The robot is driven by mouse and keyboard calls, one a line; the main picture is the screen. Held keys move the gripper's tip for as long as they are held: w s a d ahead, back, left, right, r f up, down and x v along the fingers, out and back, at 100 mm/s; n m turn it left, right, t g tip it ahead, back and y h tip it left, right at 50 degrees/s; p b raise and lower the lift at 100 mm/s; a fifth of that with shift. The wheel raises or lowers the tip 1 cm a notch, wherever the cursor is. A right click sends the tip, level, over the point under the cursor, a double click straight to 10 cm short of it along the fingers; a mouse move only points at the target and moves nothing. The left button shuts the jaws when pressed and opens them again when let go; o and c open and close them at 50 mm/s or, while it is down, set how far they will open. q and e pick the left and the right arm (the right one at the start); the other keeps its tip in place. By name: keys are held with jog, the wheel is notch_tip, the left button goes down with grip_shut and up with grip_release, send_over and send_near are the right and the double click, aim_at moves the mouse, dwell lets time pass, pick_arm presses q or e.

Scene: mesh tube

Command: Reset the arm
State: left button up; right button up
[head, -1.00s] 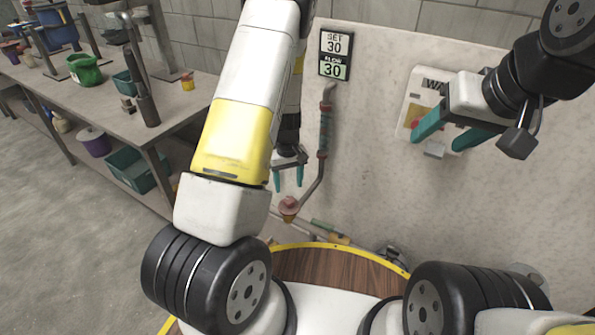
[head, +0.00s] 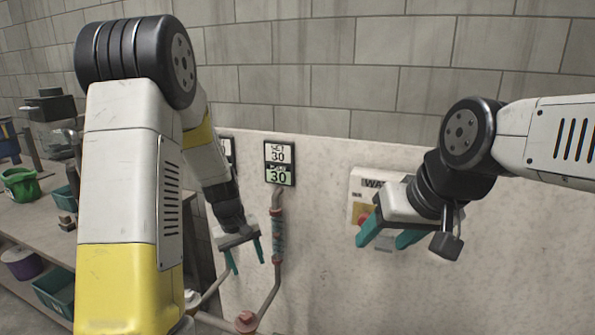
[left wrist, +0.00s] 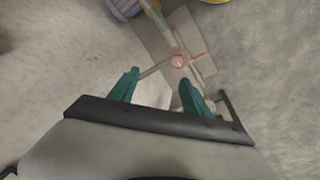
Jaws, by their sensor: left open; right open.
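My left gripper (head: 246,258) is open and empty, with teal fingers pointing down in front of the wall panel, left of the vertical pipe. The left wrist view also shows its two spread fingers (left wrist: 160,90) with nothing between them. My right gripper (head: 385,236) is open and empty, in front of the wall box (head: 360,190), and hides part of it. My left arm fills much of the left side of the head view.
A sign reading SET 30 over 30 (head: 279,164) is on the wall panel. Below it runs a pipe (head: 277,235) with a reddish valve (head: 246,321), which also shows in the left wrist view (left wrist: 178,61). A workbench (head: 35,217) with a green bucket (head: 19,184) stands at left.

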pick_arm(q)
jog(key=s+r+m+t+h, duration=0.1)
jog(key=s+r, duration=0.3)
jog(key=r, duration=0.3)
jog(key=s+r+m+t, duration=0.1)
jog(key=s+r, duration=0.3)
jog(key=r, duration=0.3)
jog(key=s+r+m+t, duration=0.2)
jog(key=s+r, duration=0.6)
jog(key=s, duration=0.5)
jog(key=shift+r+m+t, duration=0.2)
jog(key=shift+m+t, duration=0.2)
jog(key=shift+m, duration=0.3)
jog(key=shift+w, duration=0.15)
jog(key=shift+c, duration=0.3)
dwell(1.9)
